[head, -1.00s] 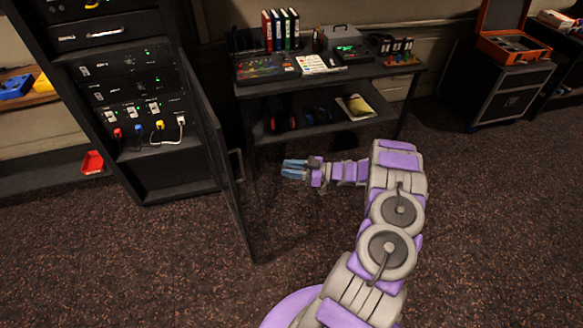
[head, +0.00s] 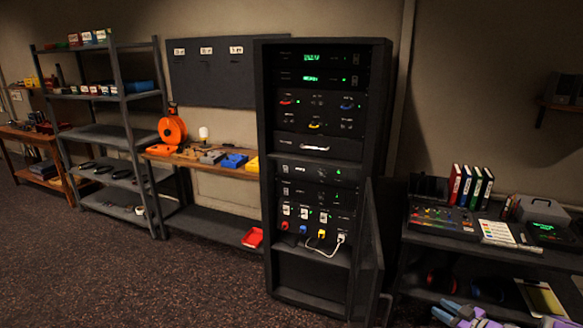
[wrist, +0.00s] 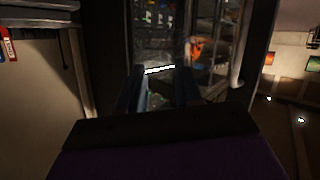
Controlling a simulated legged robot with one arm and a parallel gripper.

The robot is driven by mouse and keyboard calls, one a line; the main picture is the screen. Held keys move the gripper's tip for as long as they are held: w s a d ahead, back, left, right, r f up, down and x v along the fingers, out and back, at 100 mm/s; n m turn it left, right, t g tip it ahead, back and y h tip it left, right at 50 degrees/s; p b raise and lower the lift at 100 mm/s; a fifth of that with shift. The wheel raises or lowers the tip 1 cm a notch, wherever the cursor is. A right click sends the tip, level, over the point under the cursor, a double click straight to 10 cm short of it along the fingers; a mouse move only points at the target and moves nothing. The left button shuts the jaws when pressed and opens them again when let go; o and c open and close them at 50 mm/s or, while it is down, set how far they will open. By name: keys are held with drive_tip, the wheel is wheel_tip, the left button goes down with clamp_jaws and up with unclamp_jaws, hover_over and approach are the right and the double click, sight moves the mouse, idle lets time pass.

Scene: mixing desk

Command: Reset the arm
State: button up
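My gripper (head: 458,314) shows at the bottom right of the head view, in front of the mixing desk's lower shelf. Its blue-grey fingers point left and the rest of the arm is mostly cut off by the frame edge. In the wrist view the two dark fingers of my gripper (wrist: 158,88) stand apart with nothing held between them. A bright white bar (wrist: 159,70) shows beyond the fingertips.
A tall black rack (head: 315,270) with plugged cables stands mid-picture, its door (head: 368,250) open on the right. The desk (head: 420,238) holds a mixer and binders. A workbench (head: 215,172) and grey shelving (head: 100,132) stand left. The carpet (head: 150,280) in front is clear.

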drive_tip(key=w+d+r+m+g+h, duration=0.2)
drive_tip(key=w+r+m+h, duration=0.15)
drive_tip(key=r+h, duration=0.6)
drive_tip(key=s+a+r+m+g+h, duration=0.1)
drive_tip(key=s+a+r+g, duration=0.15)
drive_tip(key=r, duration=0.25)
drive_tip(key=s+a+r+m+g+h, duration=0.1)
drive_tip(key=s+a+r+m+g, duration=0.1)
drive_tip(key=s+a+r, duration=0.3)
drive_tip(key=s+a+g+y, duration=0.6)
drive_tip(key=s+a+g, duration=0.3)
drive_tip(key=s+a, duration=2.4)
drive_tip(key=s, duration=0.3)
drive_tip(key=shift+s+a+r, duration=0.15)
drive_tip(key=shift+a+r, duration=0.05)
